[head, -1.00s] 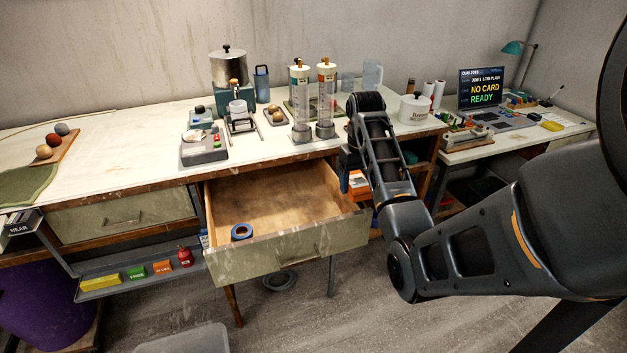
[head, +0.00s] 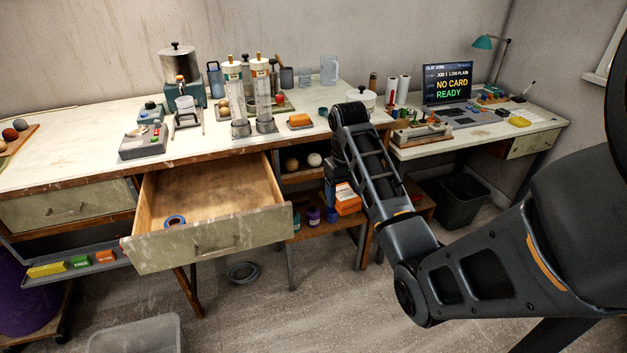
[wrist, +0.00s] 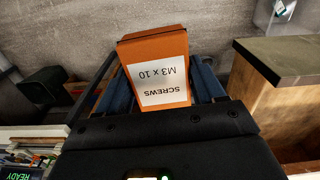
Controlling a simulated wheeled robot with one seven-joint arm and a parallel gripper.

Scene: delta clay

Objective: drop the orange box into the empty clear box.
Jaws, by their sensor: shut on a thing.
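The orange box (head: 347,198) is in my gripper, below my forearm in the head view. In the wrist view the orange box (wrist: 158,68) shows a white label reading SCREWS M3 x 10. My gripper (wrist: 162,82) is shut on it, with a blue finger on each side. The box hangs in the air in front of the bench. A clear box (head: 137,336) stands on the floor at the lower left of the head view, cut off by the picture's edge. The part of its inside that shows looks empty.
An open drawer (head: 205,236) with a blue tape roll (head: 175,221) juts out between my gripper and the clear box. A low shelf (head: 70,272) holds small coloured blocks at left. A dark bin (head: 462,200) stands right. Floor before the drawer is mostly clear.

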